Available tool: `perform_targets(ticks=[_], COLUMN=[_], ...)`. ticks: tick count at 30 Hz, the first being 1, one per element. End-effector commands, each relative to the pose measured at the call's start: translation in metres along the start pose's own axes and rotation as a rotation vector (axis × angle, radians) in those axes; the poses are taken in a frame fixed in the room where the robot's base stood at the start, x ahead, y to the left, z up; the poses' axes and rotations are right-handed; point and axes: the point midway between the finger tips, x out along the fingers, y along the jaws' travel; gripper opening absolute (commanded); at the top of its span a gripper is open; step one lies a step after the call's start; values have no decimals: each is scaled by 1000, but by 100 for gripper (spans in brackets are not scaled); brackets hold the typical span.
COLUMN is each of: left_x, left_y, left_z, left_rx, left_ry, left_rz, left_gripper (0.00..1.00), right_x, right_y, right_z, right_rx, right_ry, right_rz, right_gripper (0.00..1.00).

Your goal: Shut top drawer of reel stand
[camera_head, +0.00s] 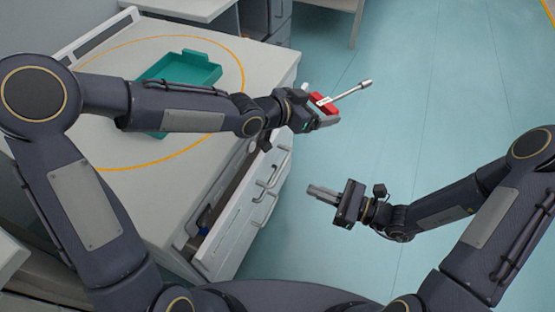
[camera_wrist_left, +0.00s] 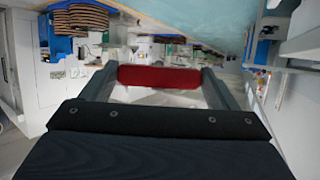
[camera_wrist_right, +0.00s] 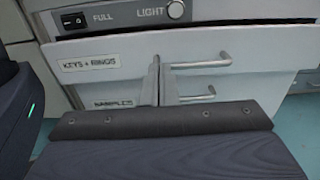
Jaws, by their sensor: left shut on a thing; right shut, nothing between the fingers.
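The reel stand (camera_head: 140,205) is at left in the head view. Its top drawer (camera_head: 235,228) is pulled out, and the dark gap behind its front shows part of the inside. In the right wrist view the drawer front (camera_wrist_right: 115,48) carries the label "KEYS + RINGS" and a bar handle (camera_wrist_right: 200,64). My right gripper (camera_head: 312,190) is shut and empty, to the right of the drawer fronts and seemingly apart from them. My left gripper (camera_head: 326,112) is shut on a red-handled tool (camera_head: 350,92) with a metal shaft, also seen in the left wrist view (camera_wrist_left: 160,75).
A lower drawer (camera_wrist_right: 110,92) labelled "SAMPLES" sits below the top one. A panel (camera_wrist_right: 120,18) with a switch and a "LIGHT" knob is above. A green tray (camera_head: 185,68) lies on the stand's top inside an orange ring. The floor (camera_head: 430,80) at right is clear.

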Motion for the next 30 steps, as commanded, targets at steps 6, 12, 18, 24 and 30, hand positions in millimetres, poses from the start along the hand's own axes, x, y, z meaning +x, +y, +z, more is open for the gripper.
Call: perform_targets(ticks=[6,12,18,24,30], left_x=[2,4,6,8,8], left_y=[0,0,0,0,0], left_z=[4,9,15,18,18], left_rx=[0,0,0,0,0], left_ry=[1,1,1,1,2], left_rz=[0,0,0,0,0], left_gripper=[55,55,55,55,55], right_x=[27,71,110,133,139], right_y=[2,2,1,0,0], right_z=[0,-1,0,0,1], right_rx=[9,6,5,6,7], right_ry=[-9,-7,-7,-6,-5], right_rz=[-1,1,0,-3,-5], right_gripper=[0,0,0,0,0])
